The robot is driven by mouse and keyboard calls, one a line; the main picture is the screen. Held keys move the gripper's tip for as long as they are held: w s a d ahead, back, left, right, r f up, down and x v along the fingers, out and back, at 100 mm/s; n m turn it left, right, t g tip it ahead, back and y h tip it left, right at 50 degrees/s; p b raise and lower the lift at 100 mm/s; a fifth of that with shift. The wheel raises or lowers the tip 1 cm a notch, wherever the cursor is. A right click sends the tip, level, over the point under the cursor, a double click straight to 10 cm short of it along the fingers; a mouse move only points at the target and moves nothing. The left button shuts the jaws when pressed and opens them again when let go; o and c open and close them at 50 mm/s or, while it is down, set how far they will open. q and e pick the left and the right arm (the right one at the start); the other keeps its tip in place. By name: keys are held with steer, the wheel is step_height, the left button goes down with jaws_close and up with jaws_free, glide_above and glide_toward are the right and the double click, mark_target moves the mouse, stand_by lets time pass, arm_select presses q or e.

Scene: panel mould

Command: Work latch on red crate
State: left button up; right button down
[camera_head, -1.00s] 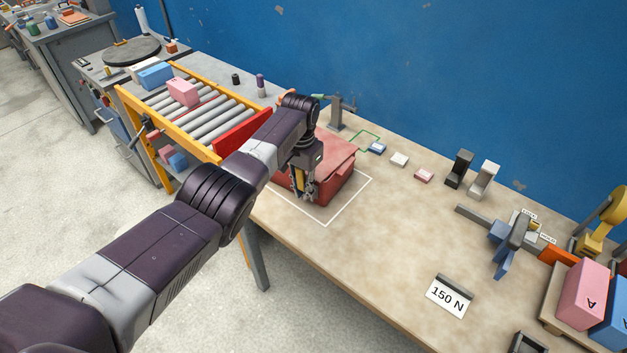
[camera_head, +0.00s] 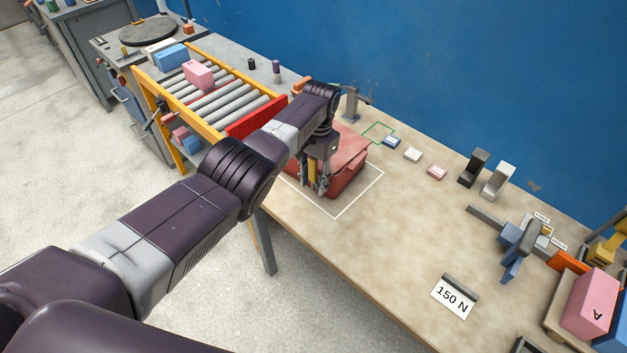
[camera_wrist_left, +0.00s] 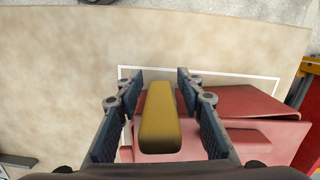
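My left gripper (camera_head: 318,190) points down at the front of the crate. In the wrist view its fingers (camera_wrist_left: 158,75) are open, one on each side of the latch, with a narrow gap on both sides. My arm hides part of the crate. My right gripper is not in view.
A roller conveyor (camera_head: 225,100) with a yellow frame and a red end plate lies behind left of the crate. A grey post (camera_head: 352,104) stands behind it. Small blocks line the wall side. The bench (camera_head: 370,245) is clear up to the 150 N sign (camera_head: 454,296).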

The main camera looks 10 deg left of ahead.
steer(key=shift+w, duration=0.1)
arm_select(q)
steer(key=shift+r, duration=0.1)
step_height(320, 180, up, 12)
steer(key=w, duration=0.1)
steer(key=shift+d, duration=0.25)
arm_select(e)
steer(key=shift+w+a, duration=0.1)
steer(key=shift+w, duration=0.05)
arm_select(q)
steer(key=shift+f, duration=0.2)
stand_by(0.5)
